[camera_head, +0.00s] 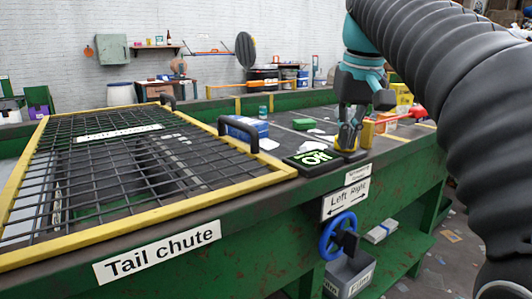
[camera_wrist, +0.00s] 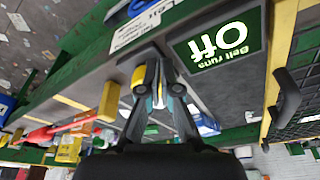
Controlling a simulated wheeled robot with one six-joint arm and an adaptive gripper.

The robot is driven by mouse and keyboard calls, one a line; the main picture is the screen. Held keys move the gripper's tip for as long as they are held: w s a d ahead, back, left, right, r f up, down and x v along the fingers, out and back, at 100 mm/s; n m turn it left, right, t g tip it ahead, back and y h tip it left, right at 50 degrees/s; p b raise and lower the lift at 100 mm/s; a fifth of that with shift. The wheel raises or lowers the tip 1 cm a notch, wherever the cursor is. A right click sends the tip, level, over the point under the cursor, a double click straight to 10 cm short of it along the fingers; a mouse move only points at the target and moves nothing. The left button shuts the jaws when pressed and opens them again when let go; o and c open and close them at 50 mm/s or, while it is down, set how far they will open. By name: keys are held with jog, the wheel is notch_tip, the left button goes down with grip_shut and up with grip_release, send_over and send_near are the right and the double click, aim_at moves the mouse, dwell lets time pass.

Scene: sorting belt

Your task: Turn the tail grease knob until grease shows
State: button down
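No knob marked for grease can be made out, and no grease shows. A "Tail chute" label (camera_head: 157,251) is on the green side of the belt frame (camera_head: 250,222). A blue handwheel (camera_head: 338,236) is on that side under a "Left Right" sign (camera_head: 346,199); a bit of it shows in the wrist view (camera_wrist: 138,6). My gripper (camera_head: 346,148) points down at the frame's top edge beside a lit "Belt runs Off" panel (camera_wrist: 217,38). In the wrist view my gripper's fingertips (camera_wrist: 157,75) are close together over a small dark block. Whether anything is between them is unclear.
A yellow-edged mesh guard (camera_head: 110,222) with black handles covers the left part of the belt. Blue and green boxes lie on the belt beyond it. A grey box (camera_head: 348,276) stands below the handwheel. A red-ended item (camera_wrist: 38,136) lies further along the frame.

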jog(key=shift+s+a, duration=0.1)
dwell(0.5)
jog(key=shift+s, duration=0.25)
jog(key=w+v, duration=0.1)
jog(key=v, duration=0.4)
jog(key=shift+r, duration=0.55)
jog(key=shift+w+a, duration=0.1)
